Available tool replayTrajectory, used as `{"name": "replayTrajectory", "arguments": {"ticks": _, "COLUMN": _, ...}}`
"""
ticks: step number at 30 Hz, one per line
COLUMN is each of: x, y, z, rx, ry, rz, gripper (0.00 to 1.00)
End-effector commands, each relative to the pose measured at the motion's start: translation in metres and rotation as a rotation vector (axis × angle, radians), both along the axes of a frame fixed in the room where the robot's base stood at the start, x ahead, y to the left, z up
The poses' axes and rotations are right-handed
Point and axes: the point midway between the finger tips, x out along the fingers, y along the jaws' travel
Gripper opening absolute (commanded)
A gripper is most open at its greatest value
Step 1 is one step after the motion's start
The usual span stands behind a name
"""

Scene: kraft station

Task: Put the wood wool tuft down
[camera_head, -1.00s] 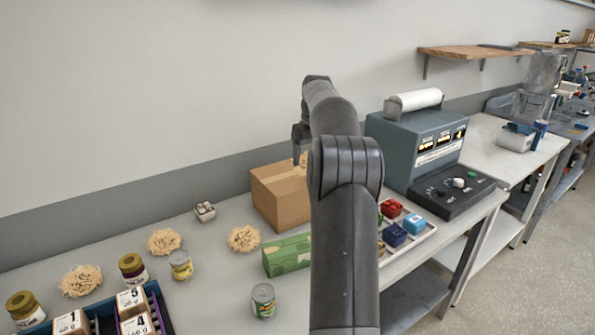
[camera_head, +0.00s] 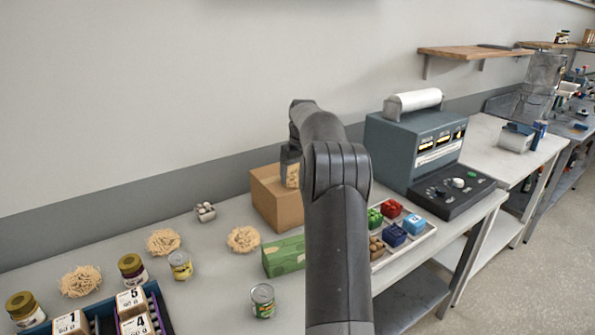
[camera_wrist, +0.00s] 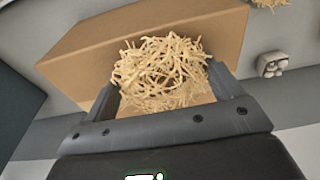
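A pale, stringy wood wool tuft (camera_wrist: 160,72) sits between the two fingers of my gripper (camera_wrist: 166,90) in the wrist view, and both fingers meet its sides. The gripper is shut on it. Behind the tuft in the wrist view is a brown cardboard box (camera_wrist: 75,62). In the head view the box (camera_head: 272,205) stands on the bench, partly hidden by my arm, with my gripper (camera_head: 291,175) at its upper right. I cannot tell whether the tuft touches the box. Other tufts lie on the bench: one left of the box (camera_head: 243,239), one farther left (camera_head: 164,242), and one at far left (camera_head: 80,281).
A green box (camera_head: 284,257) and a can (camera_head: 263,300) stand in front of the cardboard box. Jars and a blue crate (camera_head: 165,310) are at lower left. A tray (camera_head: 420,238) of small coloured blocks and a grey machine (camera_head: 405,150) are on the right. Some bench between is bare.

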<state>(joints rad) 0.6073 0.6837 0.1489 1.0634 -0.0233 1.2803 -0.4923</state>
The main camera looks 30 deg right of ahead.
Motion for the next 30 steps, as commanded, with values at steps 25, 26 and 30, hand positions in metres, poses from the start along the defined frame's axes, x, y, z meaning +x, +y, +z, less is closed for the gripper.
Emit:
{"name": "replayTrajectory", "arguments": {"ticks": 25, "x": -0.012, "y": -0.001, "z": 0.092, "rx": -0.008, "ry": -0.013, "rz": -0.001, "gripper": 0.93}}
{"name": "replayTrajectory", "arguments": {"ticks": 26, "x": -0.012, "y": -0.001, "z": 0.098, "rx": -0.008, "ry": -0.014, "rz": 0.000, "gripper": 0.93}}
{"name": "replayTrajectory", "arguments": {"ticks": 30, "x": -0.015, "y": -0.001, "z": 0.116, "rx": -0.007, "ry": -0.012, "rz": 0.000, "gripper": 0.93}}
